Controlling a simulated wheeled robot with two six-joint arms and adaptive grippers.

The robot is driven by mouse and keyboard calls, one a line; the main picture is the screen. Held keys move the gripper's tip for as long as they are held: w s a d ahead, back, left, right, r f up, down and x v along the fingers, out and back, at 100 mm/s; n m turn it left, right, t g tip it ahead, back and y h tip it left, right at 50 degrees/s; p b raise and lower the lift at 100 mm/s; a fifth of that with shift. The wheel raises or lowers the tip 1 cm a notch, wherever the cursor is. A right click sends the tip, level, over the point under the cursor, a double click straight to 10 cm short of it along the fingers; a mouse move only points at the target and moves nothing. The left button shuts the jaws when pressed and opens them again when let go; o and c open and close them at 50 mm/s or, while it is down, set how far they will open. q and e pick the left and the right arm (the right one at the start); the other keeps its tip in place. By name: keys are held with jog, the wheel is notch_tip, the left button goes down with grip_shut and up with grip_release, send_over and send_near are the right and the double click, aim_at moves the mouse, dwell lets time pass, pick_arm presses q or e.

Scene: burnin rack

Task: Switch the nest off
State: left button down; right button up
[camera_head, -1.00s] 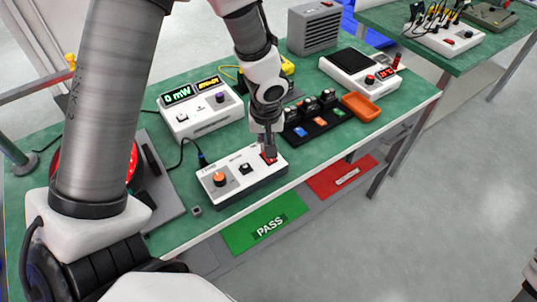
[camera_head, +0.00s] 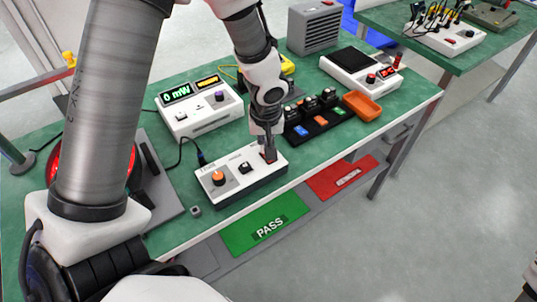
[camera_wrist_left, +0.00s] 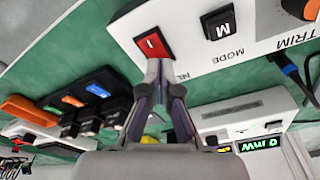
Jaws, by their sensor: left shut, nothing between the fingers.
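The nest (camera_head: 241,173) is a white box on the green bench in the head view, with an orange knob (camera_head: 218,178), a black MODE button (camera_head: 245,168) and a red rocker switch (camera_head: 268,157) at its right end. In the left wrist view the red switch (camera_wrist_left: 153,45) shows a white line mark. My left gripper (camera_head: 269,153) is shut and empty, pointing down at the switch. In the wrist view its fingertips (camera_wrist_left: 160,68) meet the switch's near edge; I cannot tell whether they press it. My right gripper is not in view.
A white meter (camera_head: 201,107) reading 0 mW stands behind the nest, with a cable between them. A black module rack (camera_head: 315,122) and an orange tray (camera_head: 362,106) lie to the right. Green PASS (camera_head: 264,224) and red (camera_head: 342,177) panels are below the front edge.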

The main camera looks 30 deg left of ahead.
pick_arm(q)
jog(key=shift+f+b, duration=0.5)
notch_tip(320, 180, up, 7)
jog(key=p, duration=0.5)
jog(key=shift+r+p, duration=0.1)
jog(key=shift+p, duration=0.2)
dwell(0.5)
